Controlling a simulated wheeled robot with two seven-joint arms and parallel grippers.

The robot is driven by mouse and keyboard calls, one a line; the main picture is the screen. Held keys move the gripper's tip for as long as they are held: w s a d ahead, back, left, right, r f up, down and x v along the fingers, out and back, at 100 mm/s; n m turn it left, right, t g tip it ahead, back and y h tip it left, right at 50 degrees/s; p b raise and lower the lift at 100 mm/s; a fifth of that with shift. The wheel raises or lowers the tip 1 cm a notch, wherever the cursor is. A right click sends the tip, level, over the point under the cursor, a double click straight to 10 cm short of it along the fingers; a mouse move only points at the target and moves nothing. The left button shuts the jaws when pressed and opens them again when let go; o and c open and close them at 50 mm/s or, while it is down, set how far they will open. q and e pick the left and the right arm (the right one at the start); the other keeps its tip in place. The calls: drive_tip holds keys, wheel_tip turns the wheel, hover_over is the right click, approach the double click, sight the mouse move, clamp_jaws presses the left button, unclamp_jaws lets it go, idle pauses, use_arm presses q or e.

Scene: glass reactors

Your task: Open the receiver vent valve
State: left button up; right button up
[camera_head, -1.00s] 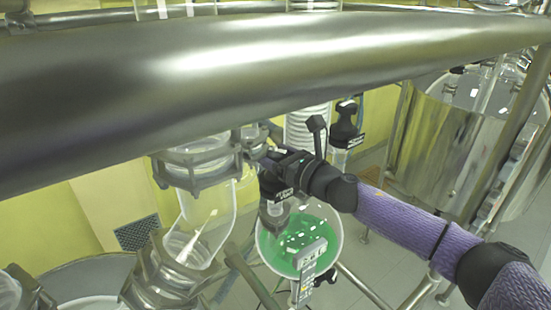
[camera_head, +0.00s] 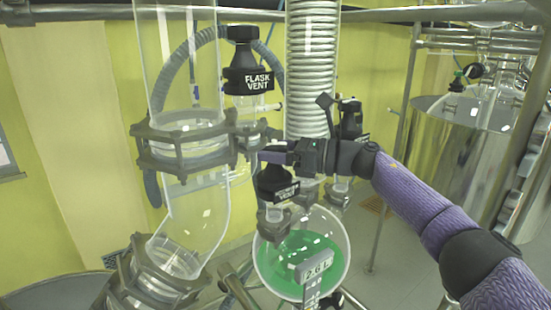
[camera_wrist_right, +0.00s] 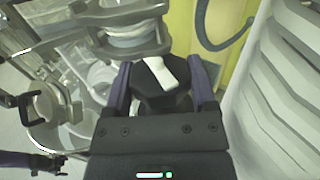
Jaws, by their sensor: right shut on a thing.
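The receiver vent valve (camera_head: 279,186) is a black knob with a white label whose lower word reads VENT, above the round glass receiver (camera_head: 330,262) of green liquid. My right gripper (camera_head: 268,153) reaches over its top from the right. In the right wrist view my right gripper (camera_wrist_right: 163,78) has its purple fingers on both sides of a black knob with a white mark (camera_wrist_right: 160,92), shut on it. The fingers partly hide the knob. My left gripper is not in the head view; a small purple and black part at the wrist view's lower left may be it.
A black FLASK VENT valve (camera_head: 248,75) stands above and left. A clamped glass column (camera_head: 190,65) is at left and a coiled condenser (camera_head: 313,70) is behind. Another black valve (camera_head: 351,122) stands close to my right wrist. A steel vessel (camera_head: 455,160) is at far right.

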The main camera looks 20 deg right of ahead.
idle(0.3)
drive_tip(key=o, duration=1.2)
drive_tip(key=shift+c, duration=0.2)
drive_tip(key=shift+s+r, duration=0.1)
